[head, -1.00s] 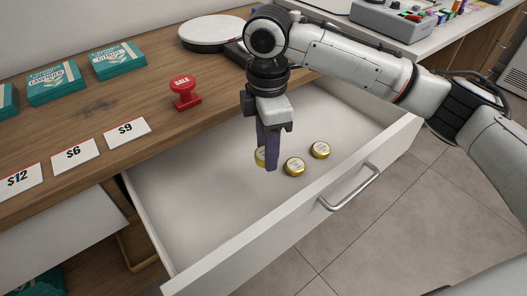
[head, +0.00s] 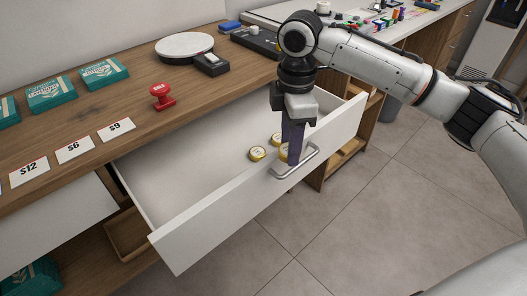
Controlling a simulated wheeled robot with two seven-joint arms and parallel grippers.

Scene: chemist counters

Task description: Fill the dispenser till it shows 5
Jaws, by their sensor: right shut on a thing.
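My right gripper (head: 291,158) is shut on a small round tin (head: 283,152) with a gold rim and pale lid. It points down over the open white drawer (head: 185,180), close to the drawer's front, and its fingers partly hide the tin. Two similar tins lie in the drawer: one tin (head: 257,153) left of the gripper, and another tin (head: 277,138) just behind the held one, partly hidden. I cannot make out a dispenser or its number. My left gripper is not in view.
The drawer front with its metal handle (head: 308,161) stands out from the wooden counter (head: 130,95). On the counter are a red stamp (head: 162,97), price cards, teal boxes (head: 51,94), a round white plate (head: 185,47) and a black card reader (head: 211,64). Floor is clear in front.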

